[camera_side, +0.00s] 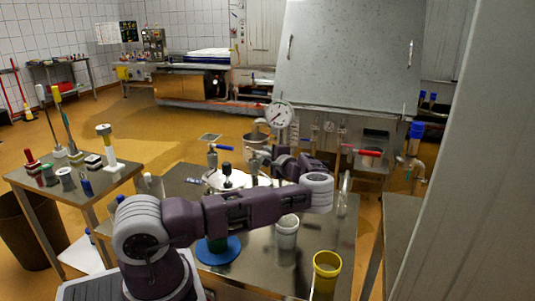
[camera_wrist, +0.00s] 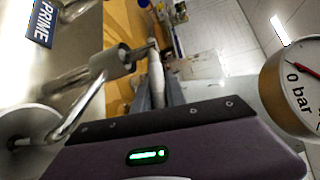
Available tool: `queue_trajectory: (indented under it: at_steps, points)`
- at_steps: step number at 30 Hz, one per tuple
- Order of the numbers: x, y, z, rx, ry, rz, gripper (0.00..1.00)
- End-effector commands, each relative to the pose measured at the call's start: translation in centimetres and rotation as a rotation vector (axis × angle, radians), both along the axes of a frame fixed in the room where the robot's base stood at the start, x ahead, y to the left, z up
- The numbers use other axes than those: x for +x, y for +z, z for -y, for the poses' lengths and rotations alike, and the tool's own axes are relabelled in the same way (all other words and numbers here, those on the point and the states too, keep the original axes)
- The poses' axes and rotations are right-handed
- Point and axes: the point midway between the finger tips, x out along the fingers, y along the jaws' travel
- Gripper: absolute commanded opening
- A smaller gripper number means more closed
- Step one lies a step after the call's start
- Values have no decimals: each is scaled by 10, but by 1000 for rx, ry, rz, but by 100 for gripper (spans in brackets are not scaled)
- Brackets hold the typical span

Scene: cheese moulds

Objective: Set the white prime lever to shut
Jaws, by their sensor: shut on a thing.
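The white prime lever (camera_wrist: 155,72) shows in the wrist view as a pale, slim handle running between my two dark fingers. My gripper (camera_wrist: 158,92) is shut on it. A metal valve body and bent pipe (camera_wrist: 118,62) lie just left of the fingers, with the blue PRIME label (camera_wrist: 41,22) at the upper left. In the side view my gripper (camera_side: 257,161) is at the pipework below the gauge; my wrist and the gripper hide the white lever there.
A pressure gauge (camera_side: 280,115) stands just above my gripper; its dial (camera_wrist: 297,88) is close at the right of the wrist view. A blue-handled valve (camera_side: 222,147) is to the left and a red lever (camera_side: 362,152) to the right. White (camera_side: 287,232) and yellow (camera_side: 326,272) moulds stand on the table.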

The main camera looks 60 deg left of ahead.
Motion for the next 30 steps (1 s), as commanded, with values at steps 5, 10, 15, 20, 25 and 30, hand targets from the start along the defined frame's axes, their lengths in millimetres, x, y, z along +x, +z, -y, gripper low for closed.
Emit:
queue_trajectory:
  at_steps: [5, 10, 15, 20, 25, 30]
  points:
    - [-3, 0, 4, 1, -77, -2, 0]
    - [-6, 0, 9, 2, -195, -4, 0]
    - [-10, 0, 13, 4, -309, -3, 0]
    - [-13, 0, 17, 2, -397, -2, 0]
    - [-14, 0, 19, 2, -463, -2, 0]
    - [-15, 1, 20, 1, -498, 0, 0]
